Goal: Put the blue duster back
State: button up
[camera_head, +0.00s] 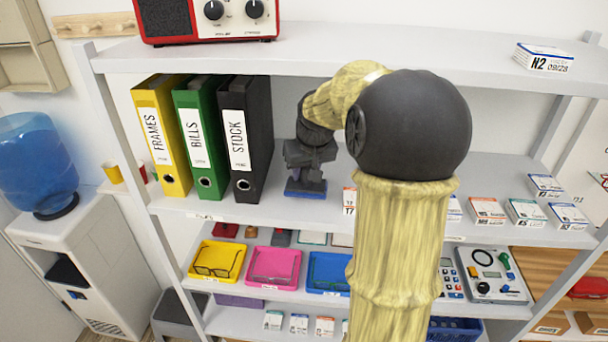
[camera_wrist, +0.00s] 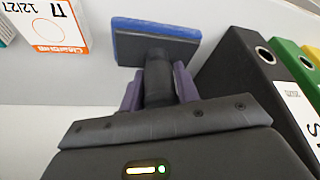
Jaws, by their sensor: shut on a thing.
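The blue duster (camera_head: 305,188) has a flat blue pad and a dark handle. It is on or just above the middle shelf, right of the black STOCK binder (camera_head: 246,140); I cannot tell whether the pad touches the shelf. My gripper (camera_head: 308,170) comes down from above and is shut on the handle, with the pad below it. In the wrist view the purple-grey fingers of my gripper (camera_wrist: 159,92) clasp the dark handle from both sides, and the blue pad of the duster (camera_wrist: 155,42) shows beyond them. My arm hides part of the shelf to the right.
Green (camera_head: 201,140) and yellow (camera_head: 162,140) binders stand left of the black one. A small white-and-orange box (camera_wrist: 55,25) is on the duster's other side. Small boxes (camera_head: 487,211) stand further right. The upper shelf (camera_head: 400,50) is above; coloured trays (camera_head: 273,266) lie below.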

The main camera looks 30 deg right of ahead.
aim_at(305, 180)
jog(key=shift+s, duration=0.1)
jog(key=shift+w, duration=0.25)
jog(key=shift+w+f+p, duration=0.2)
jog(key=shift+p, duration=0.2)
notch_tip(305, 180, down, 3)
jog(key=shift+w+r+p, duration=0.1)
jog(key=shift+r+p, duration=0.1)
jog(key=shift+p, duration=0.3)
jog(key=shift+d+f, duration=0.2)
jog(key=shift+f, duration=0.05)
jog(key=shift+s+a, duration=0.1)
jog(key=shift+s, duration=0.1)
